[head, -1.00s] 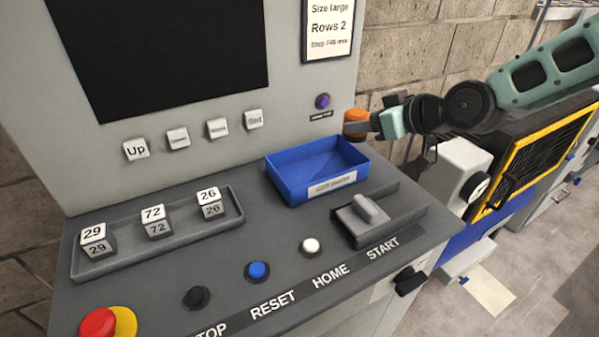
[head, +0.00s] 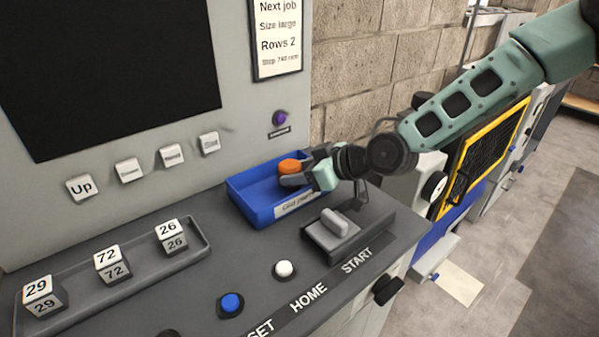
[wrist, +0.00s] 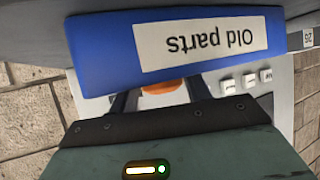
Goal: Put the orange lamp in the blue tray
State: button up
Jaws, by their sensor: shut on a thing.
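The orange lamp (head: 289,166) is held by my gripper (head: 293,176), whose jaws are shut on it. In the head view the lamp is over or inside the blue tray (head: 262,217); I cannot tell whether it touches the tray floor. In the wrist view, part of the lamp (wrist: 162,87) shows between the fingers, behind the tray's front wall (wrist: 105,62). That wall carries a white label reading "Old parts" and appears upside down.
A grey lever switch (head: 335,224) sits in front of the tray. Number blocks (head: 110,262) stand in a grey holder at left. A purple knob (head: 279,118) is on the upright panel behind. White (head: 284,268) and blue (head: 231,304) buttons are on the console.

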jog(key=shift+f, duration=0.25)
jog(key=o, duration=1)
jog(key=shift+r, duration=0.1)
jog(key=shift+s+d+r, duration=0.1)
jog(key=shift+d, duration=0.1)
jog(key=v, duration=1.1)
jog(key=shift+s+d+r+p, duration=0.1)
jog(key=shift+s+d+p, duration=0.05)
jog(key=shift+s+p, duration=0.15)
jog(key=shift+w, duration=0.1)
